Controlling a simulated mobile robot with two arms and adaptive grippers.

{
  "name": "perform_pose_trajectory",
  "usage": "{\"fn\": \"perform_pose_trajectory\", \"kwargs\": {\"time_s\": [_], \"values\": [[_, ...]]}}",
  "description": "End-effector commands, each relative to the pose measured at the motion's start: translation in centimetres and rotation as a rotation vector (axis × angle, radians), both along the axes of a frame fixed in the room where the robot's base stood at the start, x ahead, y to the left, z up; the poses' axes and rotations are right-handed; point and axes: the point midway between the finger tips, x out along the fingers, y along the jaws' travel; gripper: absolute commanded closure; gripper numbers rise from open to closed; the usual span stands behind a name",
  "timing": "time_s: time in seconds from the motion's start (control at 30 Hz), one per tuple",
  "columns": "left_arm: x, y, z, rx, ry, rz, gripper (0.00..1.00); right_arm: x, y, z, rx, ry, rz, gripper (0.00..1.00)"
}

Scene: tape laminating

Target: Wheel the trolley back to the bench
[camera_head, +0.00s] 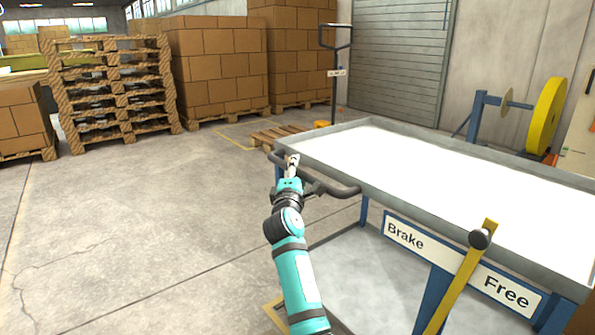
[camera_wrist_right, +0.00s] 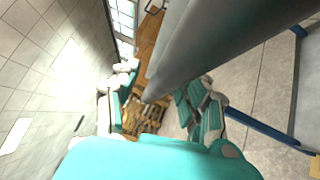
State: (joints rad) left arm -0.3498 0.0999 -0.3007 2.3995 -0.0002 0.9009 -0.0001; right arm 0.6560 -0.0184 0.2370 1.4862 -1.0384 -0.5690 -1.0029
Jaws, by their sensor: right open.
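The trolley (camera_head: 345,140) has a white top with a raised grey rim and fills the right side of the head view. Its dark handle bar (camera_head: 335,190) sticks out at its near left end. My right gripper (camera_head: 292,160) is at the handle bar, open. In the right wrist view the dark bar (camera_wrist_right: 205,55) runs down between the spread fingers of the right gripper (camera_wrist_right: 160,105); contact cannot be told. A yellow brake lever (camera_head: 462,285) with a dark knob leans right between the signs "Brake" and "Free". My left gripper is not in view. No bench can be made out for certain.
A stack of wooden pallets (camera_head: 115,90) and cartons on pallets (camera_head: 220,65) stand at the back left. A low pallet (camera_head: 275,135) lies behind the trolley. A blue stand with a yellow wheel (camera_head: 547,115) is beyond it. The concrete floor (camera_head: 130,230) on the left is clear.

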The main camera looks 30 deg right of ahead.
Motion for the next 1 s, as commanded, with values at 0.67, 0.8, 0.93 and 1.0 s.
{"fn": "perform_pose_trajectory", "kwargs": {"time_s": [0.67, 0.8, 0.93, 1.0], "values": [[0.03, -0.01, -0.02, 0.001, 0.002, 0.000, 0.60, -0.01, -0.03, 0.06, 0.000, -0.001, 0.000, 1.00], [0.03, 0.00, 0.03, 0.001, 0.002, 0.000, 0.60, -0.02, -0.07, 0.09, 0.000, -0.003, 0.001, 1.00], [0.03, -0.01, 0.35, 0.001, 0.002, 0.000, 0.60, -0.13, -0.47, 0.17, -0.001, -0.002, 0.000, 1.00], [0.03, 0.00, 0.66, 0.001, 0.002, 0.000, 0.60, -0.25, -0.92, 0.20, 0.000, -0.002, -0.001, 1.00]]}}
